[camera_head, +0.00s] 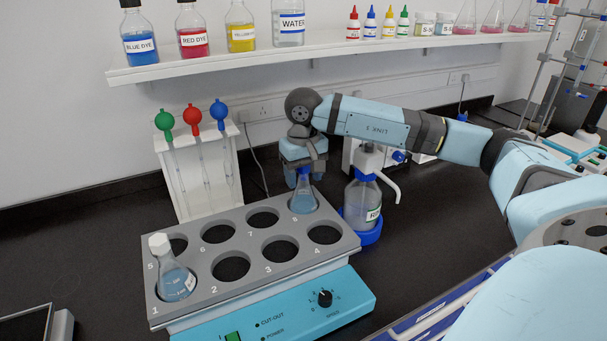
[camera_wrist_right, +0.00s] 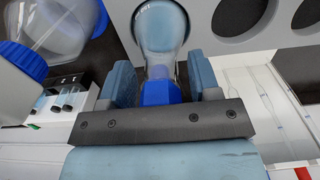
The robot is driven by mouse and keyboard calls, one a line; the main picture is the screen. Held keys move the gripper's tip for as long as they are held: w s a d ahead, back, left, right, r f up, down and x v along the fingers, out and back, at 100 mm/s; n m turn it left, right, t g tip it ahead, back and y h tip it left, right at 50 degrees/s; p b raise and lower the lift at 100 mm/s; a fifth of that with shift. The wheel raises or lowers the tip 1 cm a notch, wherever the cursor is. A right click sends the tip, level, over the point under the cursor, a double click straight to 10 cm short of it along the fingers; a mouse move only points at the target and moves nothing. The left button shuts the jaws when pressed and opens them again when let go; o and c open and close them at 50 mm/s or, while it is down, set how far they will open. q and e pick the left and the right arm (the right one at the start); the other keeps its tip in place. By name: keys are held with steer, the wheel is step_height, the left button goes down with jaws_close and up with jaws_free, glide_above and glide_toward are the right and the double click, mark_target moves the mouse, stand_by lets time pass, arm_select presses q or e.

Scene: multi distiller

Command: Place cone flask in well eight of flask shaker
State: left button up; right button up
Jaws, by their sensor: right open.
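A cone flask with pale blue liquid (camera_head: 303,200) and a blue cap stands upright in well eight, the back right well of the grey flask shaker (camera_head: 198,287). My right gripper (camera_head: 304,173) is just above it, with its fingers on either side of the cap. In the right wrist view the gripper (camera_wrist_right: 160,82) is open, with gaps between its fingers and the blue cap (camera_wrist_right: 160,93). A second cone flask (camera_head: 175,279) with a white cap stands in well one. My left gripper is not in view.
A blue-capped bottle with a spout (camera_head: 361,198) stands close right of well eight. A white rack (camera_head: 183,187) with green, red and blue bulb pipettes is behind the shaker. A bottle shelf (camera_head: 330,48) runs above. The other wells look empty.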

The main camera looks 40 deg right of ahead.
steer(key=shift+r, duration=0.1)
step_height(320, 180, up, 12)
steer(key=shift+f, duration=0.1)
steer(key=shift+s, duration=0.1)
stand_by(0.8)
